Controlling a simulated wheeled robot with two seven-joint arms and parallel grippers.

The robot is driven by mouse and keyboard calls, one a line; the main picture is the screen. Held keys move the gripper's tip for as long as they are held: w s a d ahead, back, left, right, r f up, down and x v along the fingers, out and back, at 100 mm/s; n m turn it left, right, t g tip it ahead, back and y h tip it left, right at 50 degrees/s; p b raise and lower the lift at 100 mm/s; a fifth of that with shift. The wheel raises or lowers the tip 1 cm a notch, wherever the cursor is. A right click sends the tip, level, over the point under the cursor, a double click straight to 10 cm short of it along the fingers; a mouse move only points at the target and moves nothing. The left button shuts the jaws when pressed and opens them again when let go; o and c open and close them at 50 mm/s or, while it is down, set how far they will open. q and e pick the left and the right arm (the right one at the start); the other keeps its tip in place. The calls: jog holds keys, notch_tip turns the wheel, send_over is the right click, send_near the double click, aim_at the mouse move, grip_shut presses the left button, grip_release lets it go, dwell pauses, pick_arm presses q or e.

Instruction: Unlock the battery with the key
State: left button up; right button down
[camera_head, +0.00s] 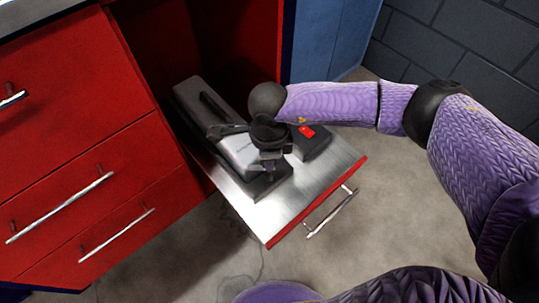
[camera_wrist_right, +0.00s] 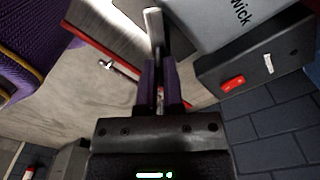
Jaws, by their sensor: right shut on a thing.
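The grey battery (camera_head: 238,152) lies in a long dark mount (camera_head: 197,97) on a metal-topped pull-out shelf. My right gripper (camera_head: 270,172) is over the battery's near end and hides part of it. In the right wrist view the gripper (camera_wrist_right: 159,62) is shut on a small silver piece, apparently the key (camera_wrist_right: 154,28), which sticks out past the fingertips. The battery's lettered side (camera_wrist_right: 215,18) is just right of the fingers. The lock and the key's tip cannot be made out, so I cannot tell whether the key is inserted. My left gripper is not in view.
A black box with a red switch (camera_head: 318,146) sits on the shelf (camera_head: 325,171) to the right of the battery. The shelf's front handle (camera_head: 331,213) juts out. Red drawers (camera_head: 75,150) stand at left and a blue cabinet (camera_head: 328,40) behind. Floor at right is open.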

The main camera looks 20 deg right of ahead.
jog(key=n, duration=0.3)
jog(key=shift+n, duration=1.3)
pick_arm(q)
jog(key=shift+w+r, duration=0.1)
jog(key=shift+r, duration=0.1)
pick_arm(e)
jog(key=shift+n, duration=0.8)
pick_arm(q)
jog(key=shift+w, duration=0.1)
pick_arm(e)
jog(key=c, duration=0.8)
grip_release()
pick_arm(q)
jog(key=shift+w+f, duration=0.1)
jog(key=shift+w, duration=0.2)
pick_arm(e)
jog(key=shift+o, duration=0.2)
